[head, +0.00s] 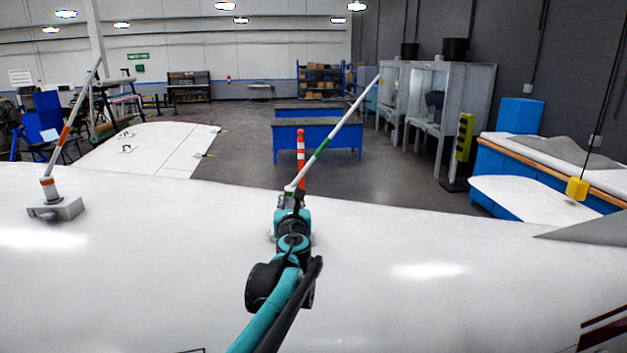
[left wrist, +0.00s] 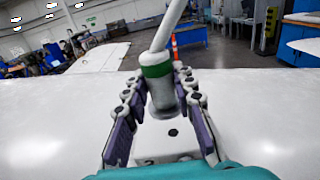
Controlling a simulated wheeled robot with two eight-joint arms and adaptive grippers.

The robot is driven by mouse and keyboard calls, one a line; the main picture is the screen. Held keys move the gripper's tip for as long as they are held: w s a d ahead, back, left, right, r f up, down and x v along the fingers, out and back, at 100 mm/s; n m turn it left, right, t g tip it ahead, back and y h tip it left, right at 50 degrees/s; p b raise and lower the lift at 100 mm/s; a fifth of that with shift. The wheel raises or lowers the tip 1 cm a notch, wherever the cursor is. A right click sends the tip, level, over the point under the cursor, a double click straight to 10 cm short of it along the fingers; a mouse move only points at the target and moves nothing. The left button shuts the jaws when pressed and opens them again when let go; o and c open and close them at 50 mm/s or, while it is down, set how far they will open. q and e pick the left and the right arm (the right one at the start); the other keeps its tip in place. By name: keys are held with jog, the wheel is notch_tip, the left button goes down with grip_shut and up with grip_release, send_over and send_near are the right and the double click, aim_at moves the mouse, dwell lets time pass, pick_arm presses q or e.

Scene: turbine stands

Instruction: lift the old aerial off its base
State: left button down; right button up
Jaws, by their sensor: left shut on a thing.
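A white aerial with a green band (head: 323,146) leans up to the right in the middle of the head view. My left gripper (head: 290,199) is shut on its lower end. In the left wrist view the fingers stand on both sides of the aerial's green-banded collar (left wrist: 156,71). A second aerial with a red-orange band (head: 64,135) stands tilted on a grey base (head: 56,209) at the left. Neither aerial is labelled old. My right gripper is not in view.
Both aerials rise from a broad white curved surface (head: 150,260), mostly clear. Beyond it are an orange post (head: 301,160), blue benches (head: 317,140), a white panel (head: 150,147) and a yellow hanging control box (head: 577,189) at the right.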

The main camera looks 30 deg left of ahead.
pick_arm(q)
jog(key=p+v, duration=0.1)
jog(key=v, duration=0.7)
dwell(0.6)
